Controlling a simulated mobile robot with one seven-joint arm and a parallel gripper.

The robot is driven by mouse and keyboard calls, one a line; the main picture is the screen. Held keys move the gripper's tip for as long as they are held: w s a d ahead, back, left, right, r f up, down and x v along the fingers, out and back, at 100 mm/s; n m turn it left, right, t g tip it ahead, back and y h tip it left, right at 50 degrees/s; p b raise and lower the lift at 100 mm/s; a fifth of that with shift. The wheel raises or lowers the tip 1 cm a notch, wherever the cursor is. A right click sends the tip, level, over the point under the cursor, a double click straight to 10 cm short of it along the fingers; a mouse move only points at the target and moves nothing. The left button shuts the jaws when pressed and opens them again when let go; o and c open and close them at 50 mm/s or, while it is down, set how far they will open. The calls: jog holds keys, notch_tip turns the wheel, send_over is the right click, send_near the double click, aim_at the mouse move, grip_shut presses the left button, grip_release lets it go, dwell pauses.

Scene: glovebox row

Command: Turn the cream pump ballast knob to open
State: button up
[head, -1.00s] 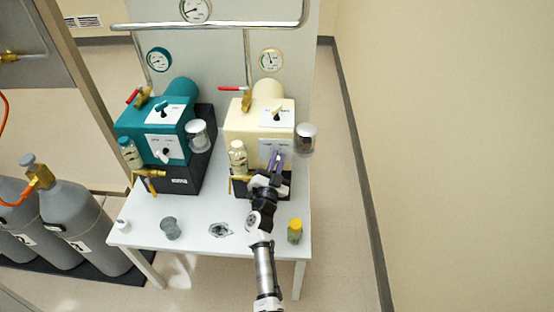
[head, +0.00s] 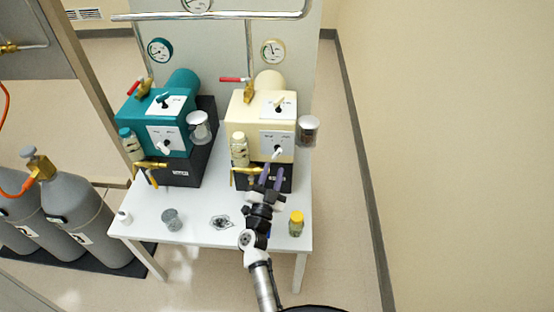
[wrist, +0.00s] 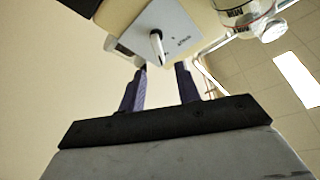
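The cream pump (head: 258,132) stands at the back right of the white table. Its front label plate (head: 268,138) carries a white lever knob (head: 277,153), which sits slanted. A second, dark knob (head: 279,106) is on its top plate. The label words are too small to read in the head view. My gripper (head: 270,177) is below and in front of the white knob, open and empty, with purple fingers apart from the knob. In the wrist view, a white knob (wrist: 156,42) on a pale plate shows beyond the gap of my open gripper (wrist: 162,78).
A teal pump (head: 155,125) stands to the left. A brass valve (head: 246,171) and a bottle (head: 239,150) are left of my fingers; a clear jar (head: 308,132) is on the right. A yellow-capped jar (head: 296,223) stands near the table's front right.

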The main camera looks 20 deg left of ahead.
jog(key=b+v, duration=0.1)
jog(key=v, duration=0.5)
jog(key=shift+s, duration=0.2)
dwell(0.5)
